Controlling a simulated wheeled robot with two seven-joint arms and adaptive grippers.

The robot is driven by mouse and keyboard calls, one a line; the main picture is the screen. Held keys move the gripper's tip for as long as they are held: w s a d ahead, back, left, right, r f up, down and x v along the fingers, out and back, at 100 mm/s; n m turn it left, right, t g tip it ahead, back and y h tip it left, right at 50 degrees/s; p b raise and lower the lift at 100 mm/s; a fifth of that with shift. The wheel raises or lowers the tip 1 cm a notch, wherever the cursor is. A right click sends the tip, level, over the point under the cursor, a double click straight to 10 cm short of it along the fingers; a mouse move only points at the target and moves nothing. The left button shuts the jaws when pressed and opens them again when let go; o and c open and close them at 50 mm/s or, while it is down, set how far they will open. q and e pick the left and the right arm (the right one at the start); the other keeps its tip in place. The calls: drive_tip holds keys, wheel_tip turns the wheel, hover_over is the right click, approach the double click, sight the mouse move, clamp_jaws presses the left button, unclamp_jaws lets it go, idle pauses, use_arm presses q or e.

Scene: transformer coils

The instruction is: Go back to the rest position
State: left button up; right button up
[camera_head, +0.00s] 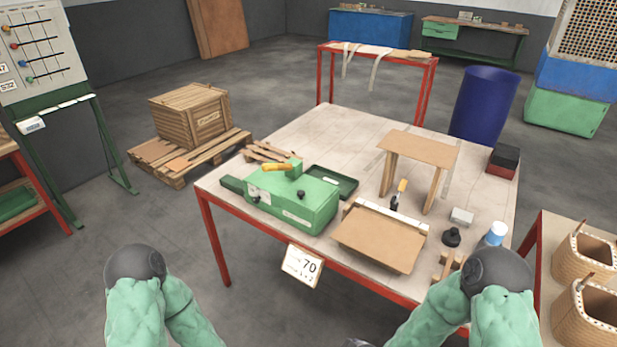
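My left arm shows at the lower left as a green sleeve with a dark rounded joint, apart from the table. My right arm shows at the lower right in the same form, in front of the table's front right corner, where it hides part of the edge. Neither gripper's fingers can be made out in this view, so what they hold does not show. The worktable (300,143) has a pale top and red legs. On it stand a green machine (300,200) with a yellow handle and a brown board (380,240) at the front edge.
A small wooden stand (420,148), a dark green tray (333,182), a white-capped bottle (496,234) and a black-and-red box (503,162) are on the table. Coils (585,318) stand at right.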

drive_tip(key=s+a+f+m+g+y, duration=0.1)
drive_tip(key=s+f+m+g, duration=0.2)
drive_tip(key=s, duration=0.2)
drive_tip(key=s+a+f+m+g, duration=0.1)
drive_tip(key=s+f+m+g, duration=0.2)
drive_tip(key=s, duration=0.3)
drive_tip(key=shift+s+m+y+p, duration=0.3)
drive_tip(key=shift+y, duration=0.1)
drive_tip(key=shift+s+a, duration=0.2)
drive_tip(key=shift+s, duration=0.2)
clamp_jaws()
